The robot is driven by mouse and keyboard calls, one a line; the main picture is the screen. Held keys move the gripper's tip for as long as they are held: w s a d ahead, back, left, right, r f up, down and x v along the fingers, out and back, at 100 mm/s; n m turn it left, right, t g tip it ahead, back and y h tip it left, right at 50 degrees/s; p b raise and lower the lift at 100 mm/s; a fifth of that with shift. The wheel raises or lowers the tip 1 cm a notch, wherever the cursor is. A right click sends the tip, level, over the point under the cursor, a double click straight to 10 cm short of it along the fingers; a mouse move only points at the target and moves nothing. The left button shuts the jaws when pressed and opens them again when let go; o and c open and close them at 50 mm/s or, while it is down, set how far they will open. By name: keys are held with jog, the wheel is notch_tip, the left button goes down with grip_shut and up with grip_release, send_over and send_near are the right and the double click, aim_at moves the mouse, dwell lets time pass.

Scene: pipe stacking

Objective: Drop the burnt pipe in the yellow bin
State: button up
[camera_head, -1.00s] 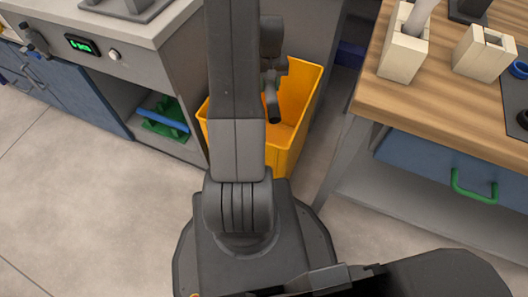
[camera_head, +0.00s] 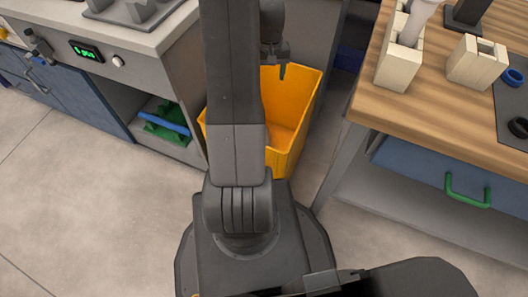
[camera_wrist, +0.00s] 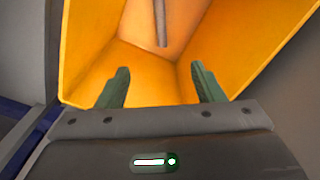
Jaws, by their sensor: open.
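The yellow bin (camera_head: 292,105) stands on the floor between the two counters, partly hidden by my arm.
A wooden worktable (camera_head: 365,95) is at the right, with a pale block holder (camera_head: 400,65) and a second block (camera_head: 477,62) on it. A grey counter (camera_head: 150,45) is at the left. A blue pipe on a green rack (camera_head: 165,125) lies on its shelf. Floor at front left is clear.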

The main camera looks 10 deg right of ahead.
notch_tip(320, 180, up, 7)
jog(key=p, duration=0.1)
jog(key=shift+f, duration=0.15)
jog(key=shift+f, duration=0.15)
notch_tip(320, 180, down, 9)
jog(key=shift+f+b, duration=0.2)
jog(key=shift+b, duration=0.1)
dwell(0.6)
jog(key=shift+f, duration=0.1)
